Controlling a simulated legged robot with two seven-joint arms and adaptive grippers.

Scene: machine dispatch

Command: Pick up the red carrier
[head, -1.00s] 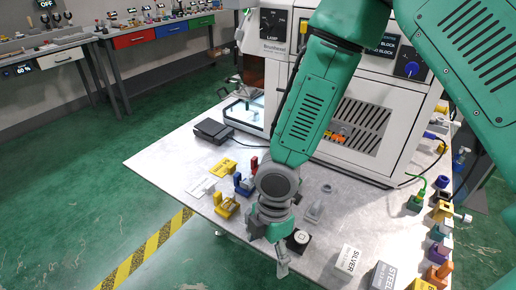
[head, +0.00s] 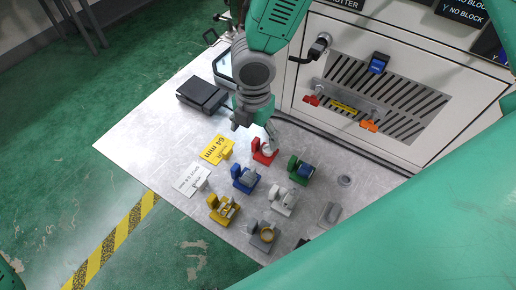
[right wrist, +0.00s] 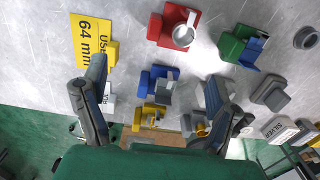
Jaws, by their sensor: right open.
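The red carrier (head: 264,152) stands on the grey table (head: 140,137), with a pale round part on it. It also shows in the right wrist view (right wrist: 167,30), at the top middle with a silvery ring-like part. My right gripper (head: 256,127) is just above and behind the red carrier in the head view and partly overlaps it. In the right wrist view its two fingers (right wrist: 152,98) are spread apart, with nothing between them; the red carrier lies beyond the fingertips. My left gripper is not in view.
Blue (head: 245,178), green (head: 301,170), white (head: 284,200), yellow (head: 223,209) and grey (head: 263,236) carriers stand close by. A yellow 64 mm card (head: 217,149) lies left of the red carrier. A black box (head: 202,95) and the white machine (head: 350,70) stand behind.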

